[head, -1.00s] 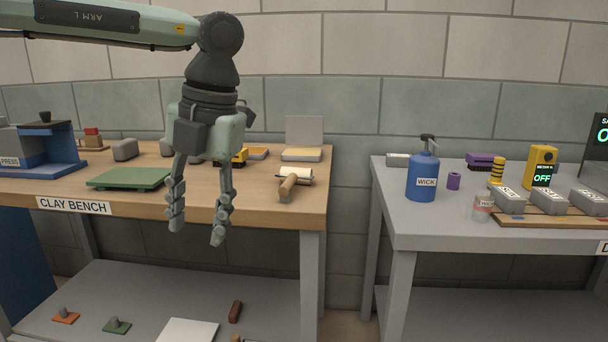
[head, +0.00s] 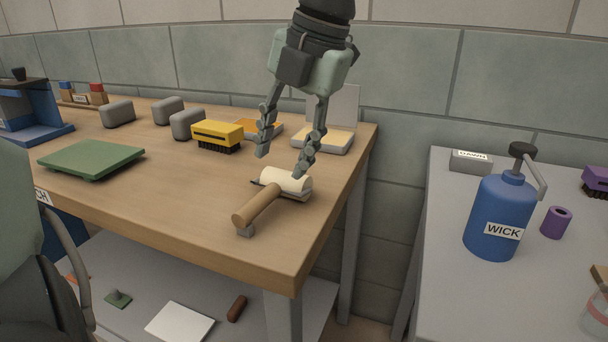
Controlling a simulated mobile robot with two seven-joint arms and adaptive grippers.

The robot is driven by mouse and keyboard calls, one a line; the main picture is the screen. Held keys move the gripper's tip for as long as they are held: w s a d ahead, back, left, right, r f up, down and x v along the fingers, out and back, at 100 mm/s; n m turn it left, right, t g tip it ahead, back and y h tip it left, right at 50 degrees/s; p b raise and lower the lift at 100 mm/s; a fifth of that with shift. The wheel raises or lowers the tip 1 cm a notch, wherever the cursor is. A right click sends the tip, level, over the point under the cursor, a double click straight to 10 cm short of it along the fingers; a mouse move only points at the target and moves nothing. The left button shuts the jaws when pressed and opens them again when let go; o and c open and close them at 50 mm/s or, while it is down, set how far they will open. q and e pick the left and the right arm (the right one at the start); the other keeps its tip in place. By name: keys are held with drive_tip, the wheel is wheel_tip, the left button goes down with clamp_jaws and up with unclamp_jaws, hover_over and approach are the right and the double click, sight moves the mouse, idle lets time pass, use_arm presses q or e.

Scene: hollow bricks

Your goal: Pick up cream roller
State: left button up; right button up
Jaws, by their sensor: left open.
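The cream roller (head: 286,181) lies near the right end of the wooden clay bench (head: 190,210). Its brown wooden handle (head: 257,205) points toward the front edge, and its cream cylinder lies at the far end. My left gripper (head: 282,163) is open and empty, fingers pointing down, just above and behind the cream cylinder. Its right fingertip overlaps the roller's far side in the picture; I cannot tell whether they touch. My right gripper is not in view.
A yellow brush (head: 217,135), several grey blocks (head: 187,124) and a green board (head: 92,158) lie left on the bench. A cream-topped tray (head: 323,141) stands behind the gripper. Right of a gap, a grey table carries a blue WICK pump bottle (head: 497,217).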

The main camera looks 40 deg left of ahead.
sight(273, 187)
use_arm(q)
drive_tip(key=x, duration=0.3)
drive_tip(key=shift+s+a+f, duration=0.15)
drive_tip(key=shift+f, duration=0.15)
drive_tip(key=x, duration=0.2)
drive_tip(key=p+x, duration=0.1)
drive_tip(key=x, duration=0.1)
drive_tip(key=shift+w+a, duration=0.1)
drive_tip(key=shift+w, duration=0.25)
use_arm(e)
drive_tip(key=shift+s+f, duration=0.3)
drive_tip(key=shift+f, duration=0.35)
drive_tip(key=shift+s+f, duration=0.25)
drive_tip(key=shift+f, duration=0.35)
use_arm(q)
drive_tip(key=shift+c, duration=0.3)
clamp_jaws()
